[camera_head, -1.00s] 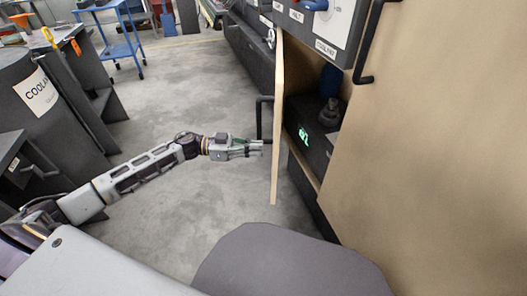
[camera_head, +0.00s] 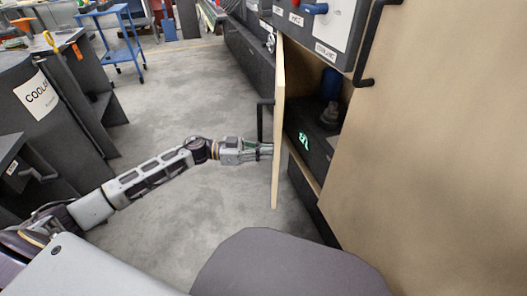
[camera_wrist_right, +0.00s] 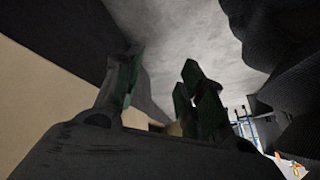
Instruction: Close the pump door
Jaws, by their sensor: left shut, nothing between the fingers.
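The pump door (camera_head: 279,110) is a pale wooden panel in the head view. It stands open, swung out from the dark cabinet opening and seen nearly edge-on. A black handle (camera_head: 260,122) sits on its outer, left face. My left gripper (camera_head: 271,151) is shut and empty, its tips at that outer face just below the handle. I cannot tell whether they touch it. The right gripper (camera_wrist_right: 155,85) shows only in the right wrist view, its dark green-tinged fingers apart with nothing seen between them.
Inside the opening are a dark pump (camera_head: 329,112) and a box with a green display (camera_head: 303,138). A wide pale panel (camera_head: 435,150) fills the right. A coolant barrel (camera_head: 60,120) stands left and a blue cart (camera_head: 122,45) farther back. Grey floor is clear between.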

